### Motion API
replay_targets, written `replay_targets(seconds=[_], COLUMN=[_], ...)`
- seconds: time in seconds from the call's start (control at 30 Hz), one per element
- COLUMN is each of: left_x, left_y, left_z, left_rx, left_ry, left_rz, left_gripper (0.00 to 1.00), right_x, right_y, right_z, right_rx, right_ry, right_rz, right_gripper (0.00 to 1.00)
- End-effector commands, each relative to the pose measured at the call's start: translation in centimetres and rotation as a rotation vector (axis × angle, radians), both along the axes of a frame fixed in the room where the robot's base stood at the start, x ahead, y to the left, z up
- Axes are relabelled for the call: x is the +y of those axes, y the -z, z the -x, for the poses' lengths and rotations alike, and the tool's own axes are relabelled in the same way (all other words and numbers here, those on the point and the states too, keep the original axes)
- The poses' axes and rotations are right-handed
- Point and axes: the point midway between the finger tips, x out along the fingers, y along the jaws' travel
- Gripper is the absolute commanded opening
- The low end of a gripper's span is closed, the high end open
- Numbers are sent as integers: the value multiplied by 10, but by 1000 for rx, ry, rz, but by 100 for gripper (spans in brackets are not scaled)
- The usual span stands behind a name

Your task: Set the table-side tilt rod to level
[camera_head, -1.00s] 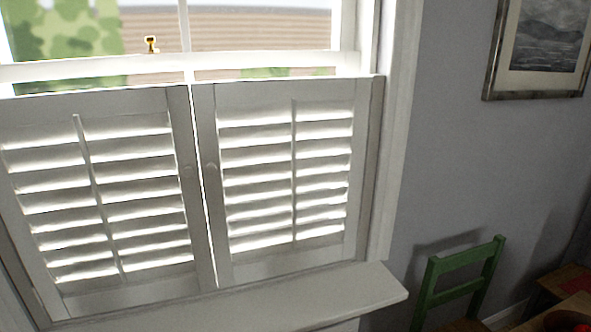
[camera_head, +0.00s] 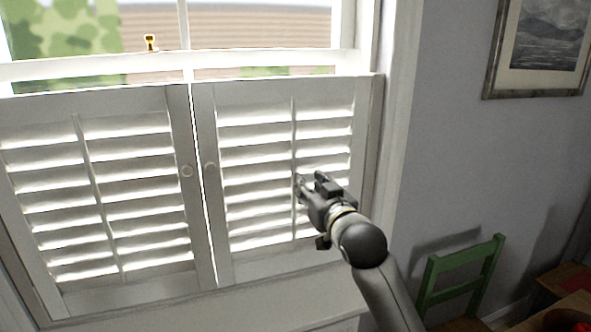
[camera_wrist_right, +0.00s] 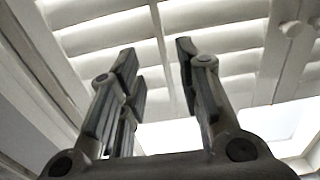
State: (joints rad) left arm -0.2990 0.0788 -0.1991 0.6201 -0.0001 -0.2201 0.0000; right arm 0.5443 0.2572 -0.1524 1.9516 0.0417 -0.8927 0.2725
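The table-side tilt rod (camera_head: 294,130) is the thin white upright bar down the middle of the right shutter panel (camera_head: 361,125). The slats (camera_head: 247,150) behind it are tilted, with bright light between them. My right gripper (camera_head: 301,186) is in front of the rod's lower half and hides part of it. In the right wrist view my right gripper (camera_wrist_right: 157,55) is open, and the rod (camera_wrist_right: 156,22) shows between its fingertips. I cannot tell whether a finger touches it. My left gripper is not in view.
The left shutter panel (camera_head: 180,130) has its own tilt rod (camera_head: 90,170). A white sill (camera_head: 250,308) juts out below. A green chair (camera_head: 465,261) and a wooden table (camera_head: 560,315) stand at the lower right.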

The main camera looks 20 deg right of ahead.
Motion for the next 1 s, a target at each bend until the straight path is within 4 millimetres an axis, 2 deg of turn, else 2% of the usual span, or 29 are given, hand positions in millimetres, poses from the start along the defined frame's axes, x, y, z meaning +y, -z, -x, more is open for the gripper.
replay_targets(seconds=[0.7, 1.0], left_x=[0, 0], left_y=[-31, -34], left_z=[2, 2], left_rx=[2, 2], left_ry=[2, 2], left_rz=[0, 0], left_gripper=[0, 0], right_x=[3, 4], right_y=[-1, 1], right_z=[-89, -104], right_rx=[4, 4], right_ry=[0, 0], right_rz=[0, 0], right_gripper=[32, 32])
